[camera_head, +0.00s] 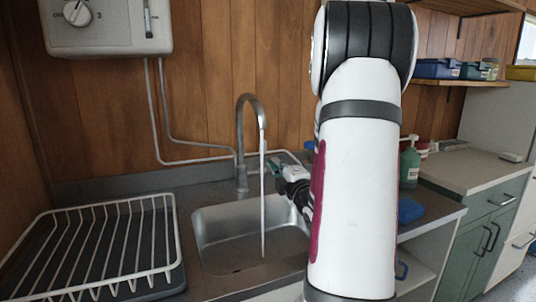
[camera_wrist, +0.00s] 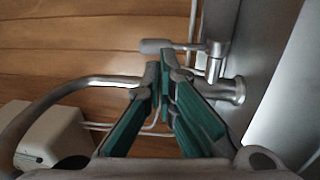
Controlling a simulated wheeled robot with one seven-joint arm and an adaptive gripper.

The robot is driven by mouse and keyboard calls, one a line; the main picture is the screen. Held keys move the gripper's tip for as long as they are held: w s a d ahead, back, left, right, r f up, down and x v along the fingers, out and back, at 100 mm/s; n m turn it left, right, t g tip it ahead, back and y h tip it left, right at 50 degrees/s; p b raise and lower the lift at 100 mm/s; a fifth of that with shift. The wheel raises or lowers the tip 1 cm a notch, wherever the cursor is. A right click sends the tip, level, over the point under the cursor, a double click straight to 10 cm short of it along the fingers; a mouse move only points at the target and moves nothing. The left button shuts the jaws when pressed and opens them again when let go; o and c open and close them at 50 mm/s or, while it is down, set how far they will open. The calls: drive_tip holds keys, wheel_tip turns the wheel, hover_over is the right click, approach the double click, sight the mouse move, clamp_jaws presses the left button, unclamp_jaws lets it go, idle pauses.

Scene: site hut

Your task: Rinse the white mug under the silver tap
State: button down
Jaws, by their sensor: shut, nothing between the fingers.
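The silver tap (camera_head: 241,130) stands behind the sink, its curved spout bent over the basin. A thin stream of water (camera_head: 263,205) falls from it into the sink (camera_head: 220,240). My gripper (camera_head: 276,168) is just right of the stream, above the basin's back right side. In the wrist view my gripper (camera_wrist: 160,70) has its green-padded fingers together, with nothing seen between them. There the tap (camera_wrist: 85,82) spout curves off to the left, and its lever (camera_wrist: 168,46) lies just beyond the fingertips. I cannot make out a white mug in either view.
A white wire dish rack (camera_head: 110,235) stands empty left of the sink. A blue sponge-like block (camera_head: 410,210) and a green bottle (camera_head: 409,165) are on the right, partly behind my arm. A white wall heater (camera_head: 108,28) hangs at upper left.

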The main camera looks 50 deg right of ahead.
sight(265, 149)
drive_tip(key=x, duration=0.6)
drive_tip(key=shift+w+d, duration=0.1)
drive_tip(key=shift+w, duration=0.25)
drive_tip(key=shift+r, duration=0.15)
drive_tip(key=shift+w+r+y, duration=0.15)
drive_tip(key=shift+r+y, duration=0.05)
drive_tip(key=shift+y, duration=0.1)
drive_tip(key=shift+w+d+g, duration=0.1)
drive_tip(key=shift+w+g, duration=0.15)
drive_tip(key=shift+g, duration=0.05)
drive_tip(key=shift+w+d+f+b, duration=0.1)
drive_tip(key=shift+w+d+b, duration=0.05)
drive_tip(key=shift+b, duration=0.25)
